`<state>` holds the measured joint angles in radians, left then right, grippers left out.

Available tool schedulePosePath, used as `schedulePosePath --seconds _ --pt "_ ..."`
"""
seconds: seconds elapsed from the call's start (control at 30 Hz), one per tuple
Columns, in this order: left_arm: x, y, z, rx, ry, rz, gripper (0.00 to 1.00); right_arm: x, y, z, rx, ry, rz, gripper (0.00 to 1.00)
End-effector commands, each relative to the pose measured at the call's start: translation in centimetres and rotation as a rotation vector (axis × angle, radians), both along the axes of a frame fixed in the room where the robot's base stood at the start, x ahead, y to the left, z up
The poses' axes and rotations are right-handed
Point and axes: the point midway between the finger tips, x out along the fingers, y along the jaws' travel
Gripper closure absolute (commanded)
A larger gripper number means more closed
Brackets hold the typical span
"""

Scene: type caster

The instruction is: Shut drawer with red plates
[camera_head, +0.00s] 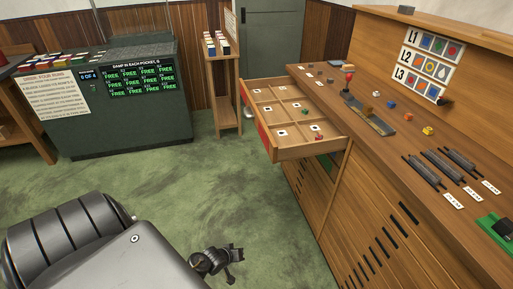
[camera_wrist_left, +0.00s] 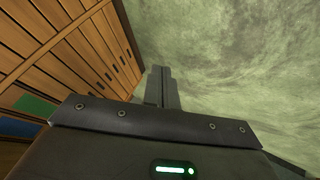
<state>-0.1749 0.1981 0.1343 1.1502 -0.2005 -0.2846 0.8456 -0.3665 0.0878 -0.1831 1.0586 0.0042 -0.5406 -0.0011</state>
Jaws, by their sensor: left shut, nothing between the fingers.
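A wooden drawer (camera_head: 293,152) with a red plate (camera_head: 264,132) on its front stands pulled out from the cabinet on the right. It is divided into several compartments with white cards, and a small red piece (camera_head: 319,137) lies in the near one. My left gripper (camera_head: 236,262) is low over the green floor, in front of the cabinet and well apart from the drawer. In the left wrist view its fingers (camera_wrist_left: 160,85) are together with nothing between them. My right gripper is not in view.
The cabinet (camera_head: 345,205) has a slatted front and a top holding small coloured pieces and black bars. Green and blue panels (camera_wrist_left: 35,106) show on wood in the left wrist view. A dark green counter (camera_head: 120,125) stands at the back left. Open green floor (camera_head: 190,185) lies between.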

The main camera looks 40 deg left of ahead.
Motion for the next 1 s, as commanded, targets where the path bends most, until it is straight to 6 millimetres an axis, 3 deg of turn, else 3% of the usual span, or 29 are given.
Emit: schedulePosePath --seconds 0.03,0.1,0.17,0.2,0.3,0.43,0.5,0.6,0.83,1.0 --pt "4.9 3.0 2.9 -0.068 -0.133 0.111 1.0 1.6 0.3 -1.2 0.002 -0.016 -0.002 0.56" --pt "9.8 6.6 9.2 -0.189 -0.302 0.248 1.0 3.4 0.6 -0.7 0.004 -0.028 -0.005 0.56" --pt "12.7 9.2 14.9 -0.294 -0.439 0.338 1.0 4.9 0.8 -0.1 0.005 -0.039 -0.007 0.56" --pt "14.0 10.8 18.7 -0.362 -0.526 0.384 1.0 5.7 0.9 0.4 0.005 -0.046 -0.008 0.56" --pt "15.4 13.3 26.9 -0.511 -0.698 0.453 1.0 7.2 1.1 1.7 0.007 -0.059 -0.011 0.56" --pt "15.3 14.9 34.2 -0.645 -0.841 0.486 1.0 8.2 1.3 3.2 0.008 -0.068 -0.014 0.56" --pt "15.0 15.1 36.4 -0.691 -0.881 0.492 1.0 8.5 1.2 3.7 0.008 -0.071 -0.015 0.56" --pt "14.8 15.3 38.1 -0.724 -0.91 0.495 1.0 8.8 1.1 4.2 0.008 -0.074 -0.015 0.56" --pt "15.3 15.4 38.5 -0.735 -0.915 0.496 1.0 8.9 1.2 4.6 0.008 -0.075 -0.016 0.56" --pt "17.7 15.8 38.4 -0.734 -0.915 0.495 1.0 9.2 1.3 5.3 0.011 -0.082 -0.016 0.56"
